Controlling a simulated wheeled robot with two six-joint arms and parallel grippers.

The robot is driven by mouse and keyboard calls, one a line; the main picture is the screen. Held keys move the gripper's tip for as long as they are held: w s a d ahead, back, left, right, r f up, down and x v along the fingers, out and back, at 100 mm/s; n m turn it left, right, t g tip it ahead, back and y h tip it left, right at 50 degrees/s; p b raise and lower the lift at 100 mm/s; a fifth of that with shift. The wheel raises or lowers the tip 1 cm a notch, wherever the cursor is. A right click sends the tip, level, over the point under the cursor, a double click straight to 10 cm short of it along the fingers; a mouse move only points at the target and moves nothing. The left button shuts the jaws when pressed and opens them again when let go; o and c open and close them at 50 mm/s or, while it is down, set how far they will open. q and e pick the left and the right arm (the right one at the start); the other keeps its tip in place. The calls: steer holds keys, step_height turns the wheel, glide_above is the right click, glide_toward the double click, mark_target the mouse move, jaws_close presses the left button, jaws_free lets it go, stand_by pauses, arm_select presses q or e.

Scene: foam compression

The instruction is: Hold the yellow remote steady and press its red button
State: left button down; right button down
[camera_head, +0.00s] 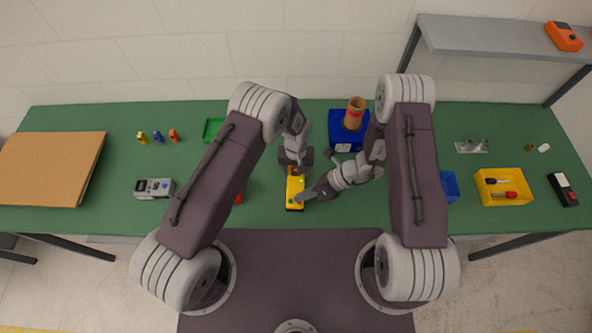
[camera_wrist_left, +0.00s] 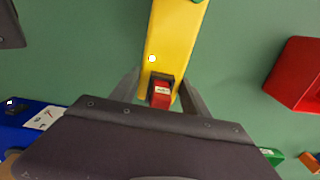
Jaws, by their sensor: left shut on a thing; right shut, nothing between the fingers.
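The yellow remote (camera_head: 290,187) lies on the green bench top in front of me, and part of it is hidden by my grippers in the head view. In the left wrist view the remote (camera_wrist_left: 172,35) runs up out of the picture. It shows a small lit white spot and a red part (camera_wrist_left: 161,94) in a black frame at its near end. My left gripper (camera_head: 295,170) is shut on the remote's far end, a finger on each side (camera_wrist_left: 158,88). My right gripper (camera_head: 303,198) is shut and empty, its tip overlapping the remote's nearer part in the head view; contact cannot be told.
A blue bin (camera_head: 341,132) with a brown cylinder (camera_head: 355,112) stands behind. A red bin (camera_wrist_left: 300,75) is beside the remote. A grey device (camera_head: 154,188) lies left, a yellow tray (camera_head: 503,186) right. A shelf (camera_head: 500,36) is at back right.

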steer(key=shift+r, duration=0.1)
step_height(320, 180, up, 6)
stand_by(0.6)
stand_by(0.4)
arm_select(q)
steer(key=shift+c, duration=2.2)
jaws_free()
